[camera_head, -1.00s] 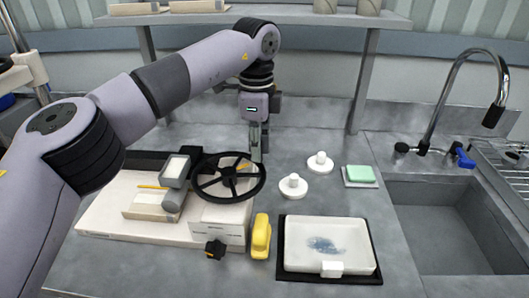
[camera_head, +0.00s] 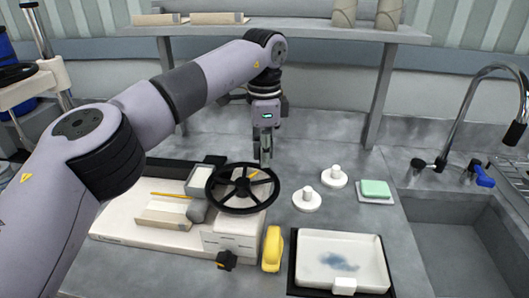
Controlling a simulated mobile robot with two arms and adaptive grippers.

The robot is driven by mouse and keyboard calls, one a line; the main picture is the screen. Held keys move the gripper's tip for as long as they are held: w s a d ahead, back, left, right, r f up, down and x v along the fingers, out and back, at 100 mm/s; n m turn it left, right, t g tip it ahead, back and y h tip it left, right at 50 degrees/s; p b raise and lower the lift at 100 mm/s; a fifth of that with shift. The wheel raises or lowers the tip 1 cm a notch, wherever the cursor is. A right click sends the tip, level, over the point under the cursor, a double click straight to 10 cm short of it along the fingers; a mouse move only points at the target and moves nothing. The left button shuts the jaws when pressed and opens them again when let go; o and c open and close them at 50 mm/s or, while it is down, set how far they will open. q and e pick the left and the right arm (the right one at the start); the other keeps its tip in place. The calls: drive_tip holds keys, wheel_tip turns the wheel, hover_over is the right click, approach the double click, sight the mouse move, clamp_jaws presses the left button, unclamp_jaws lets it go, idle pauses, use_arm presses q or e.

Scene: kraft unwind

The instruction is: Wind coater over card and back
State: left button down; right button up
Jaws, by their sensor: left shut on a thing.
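A black spoked handwheel (camera_head: 222,203) lies nearly flat above a pale block (camera_head: 233,238) at the right end of a long pale base (camera_head: 125,222). My left gripper (camera_head: 265,160) comes down from above at the wheel's back right rim. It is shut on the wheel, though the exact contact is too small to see. A grey coater head with a pale top (camera_head: 201,175) and a grey roller (camera_head: 197,211) stands just left of the wheel. A tan card (camera_head: 165,214) lies left of the roller. My right gripper is not in view.
Two white knobbed discs (camera_head: 306,201) (camera_head: 334,177), a green sponge (camera_head: 376,188) and a sink (camera_head: 460,245) lie further right.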

use_arm(q)
drive_tip(key=shift+w+r, duration=0.1)
drive_tip(key=shift+r, duration=0.05)
drive_tip(key=c, duration=1.5)
unclamp_jaws()
drive_tip(key=shift+r, duration=3.65)
